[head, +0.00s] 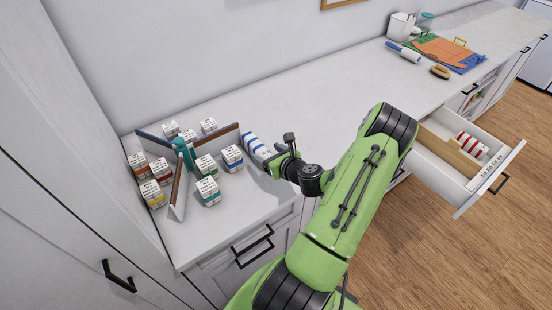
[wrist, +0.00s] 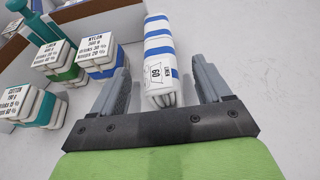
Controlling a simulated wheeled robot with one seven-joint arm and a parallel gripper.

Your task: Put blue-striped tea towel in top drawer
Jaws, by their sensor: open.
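The blue-striped tea towel (head: 258,147) is a rolled or folded white bundle with blue stripes, lying on the counter to the right of the divider. In the wrist view the towel (wrist: 159,55) lies between the two fingers of my gripper (wrist: 164,80), its near end marked with a dark printed label. My gripper (head: 268,157) is open around the towel's near end; whether the fingers touch it I cannot tell. An open drawer (head: 445,175) at the right holds a red-striped bundle (head: 471,145) and a wooden divider (head: 450,152).
Several labelled small boxes (head: 232,157) stand around a brown-and-white divider (head: 178,187) and a teal item (head: 181,153) left of the towel. A shut drawer (head: 252,246) is below the counter. The counter's middle (head: 310,100) is clear; mats and brushes lie farther back.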

